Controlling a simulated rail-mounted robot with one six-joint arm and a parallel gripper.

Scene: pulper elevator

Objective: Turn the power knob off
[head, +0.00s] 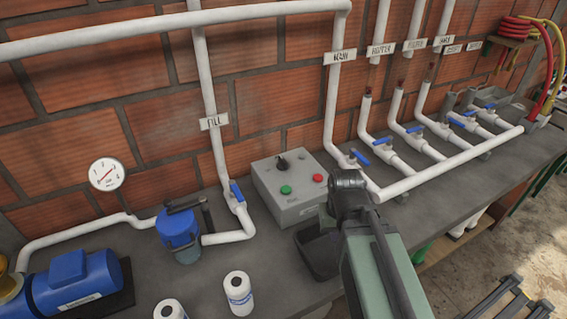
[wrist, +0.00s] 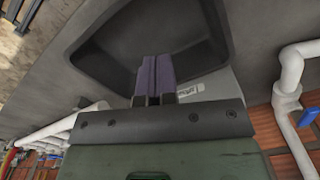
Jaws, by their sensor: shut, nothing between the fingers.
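The black power knob (head: 282,161) stands on the sloped top of a grey control box (head: 296,212), above a green button (head: 286,189) and to the left of a red button (head: 318,178). Its pointer direction is too small to tell surely. My gripper (wrist: 154,60) is shut and empty in the wrist view, its fingers seen over a dark tray. In the head view my arm ends just right of the box, and its fingers are hidden. A part of the box with its label (wrist: 188,90) shows behind the gripper in the wrist view; the knob is hidden there.
The dark tray (head: 312,262) sits in front of the box. White pipes with blue-handled valves (head: 360,158) run close on the right. A blue filter (head: 180,228) and a FILL pipe stand left.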

